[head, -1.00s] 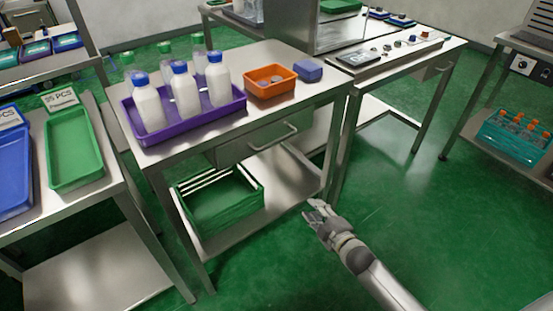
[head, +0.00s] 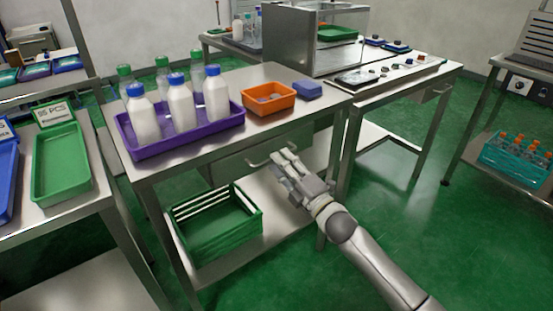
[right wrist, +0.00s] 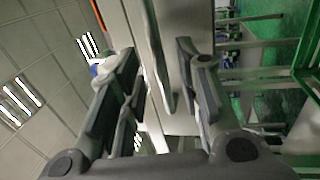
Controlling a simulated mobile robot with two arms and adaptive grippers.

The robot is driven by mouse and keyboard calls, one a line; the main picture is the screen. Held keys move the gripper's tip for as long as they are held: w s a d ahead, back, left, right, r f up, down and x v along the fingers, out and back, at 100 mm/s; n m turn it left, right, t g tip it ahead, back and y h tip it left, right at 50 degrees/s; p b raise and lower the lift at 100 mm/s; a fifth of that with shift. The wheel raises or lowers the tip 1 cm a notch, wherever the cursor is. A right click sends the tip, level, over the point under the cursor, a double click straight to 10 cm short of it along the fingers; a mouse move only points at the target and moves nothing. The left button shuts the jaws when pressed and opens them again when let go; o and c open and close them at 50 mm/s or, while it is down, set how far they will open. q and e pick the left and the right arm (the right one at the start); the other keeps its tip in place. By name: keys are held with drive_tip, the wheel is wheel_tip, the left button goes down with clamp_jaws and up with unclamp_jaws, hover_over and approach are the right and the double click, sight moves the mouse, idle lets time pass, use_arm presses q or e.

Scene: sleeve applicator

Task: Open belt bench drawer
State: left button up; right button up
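The belt bench drawer (head: 228,168) is under the steel bench top, and its front looks flush with the bench. Its bar handle (head: 256,164) is partly hidden behind my right gripper (head: 283,158). That gripper is at the handle's right part, in front of the drawer. In the right wrist view the two fingers (right wrist: 158,80) are apart, and the handle (right wrist: 156,60) runs through the gap between them. I cannot tell whether a finger touches the handle. My left gripper is not in view.
On the bench top are a purple tray (head: 190,143) with white bottles, an orange bin (head: 268,98) and a blue box (head: 307,90). A green crate (head: 215,228) sits on the shelf below. The green floor right of my arm is clear.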

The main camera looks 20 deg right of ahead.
drive_tip(key=shift+x, duration=1.45)
clamp_jaws()
drive_tip(key=shift+f, duration=0.1)
